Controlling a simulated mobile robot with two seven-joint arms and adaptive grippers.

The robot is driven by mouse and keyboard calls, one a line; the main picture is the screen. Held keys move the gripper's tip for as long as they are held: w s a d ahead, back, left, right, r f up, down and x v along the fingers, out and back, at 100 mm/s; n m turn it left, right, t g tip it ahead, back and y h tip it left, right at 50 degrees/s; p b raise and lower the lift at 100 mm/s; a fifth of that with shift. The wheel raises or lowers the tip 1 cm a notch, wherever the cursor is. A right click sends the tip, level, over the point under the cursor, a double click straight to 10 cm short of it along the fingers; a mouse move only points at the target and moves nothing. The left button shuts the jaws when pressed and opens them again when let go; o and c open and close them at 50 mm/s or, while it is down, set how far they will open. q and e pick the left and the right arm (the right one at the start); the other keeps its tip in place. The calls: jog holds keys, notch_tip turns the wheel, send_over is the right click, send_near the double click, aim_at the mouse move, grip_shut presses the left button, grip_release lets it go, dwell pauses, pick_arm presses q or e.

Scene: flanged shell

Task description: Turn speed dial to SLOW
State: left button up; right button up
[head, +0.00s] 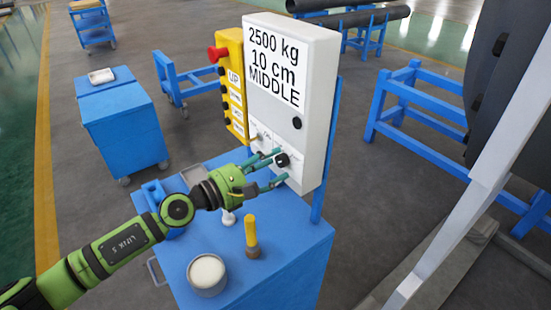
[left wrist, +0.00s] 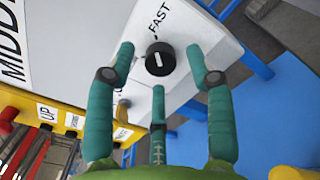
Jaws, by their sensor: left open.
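The speed dial is a black round knob (head: 283,159) low on the front of the white control box (head: 312,60). In the left wrist view the knob (left wrist: 160,58) carries a short white mark, and the word FAST is printed beside it. The SLOW label is not readable. The box face reads "2500 kg, 10 cm, MIDDLE". My left gripper (head: 276,165) has three teal fingers. They are spread open, with two tips on either side of the knob and the third below it in the left wrist view. I cannot tell whether any tip touches it. My right gripper is not in view.
A yellow button panel (head: 232,90) with a red stop button (head: 217,54) adjoins the box. A second black knob (head: 297,122) sits above the dial. The blue cart top below holds a round tin (head: 207,273) and a yellow-handled tool (head: 251,233).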

pick_arm(q)
jog(key=shift+w+d, duration=0.35)
jog(key=shift+d, duration=0.15)
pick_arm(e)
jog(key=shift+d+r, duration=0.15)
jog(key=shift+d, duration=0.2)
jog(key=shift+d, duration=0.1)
pick_arm(q)
grip_shut()
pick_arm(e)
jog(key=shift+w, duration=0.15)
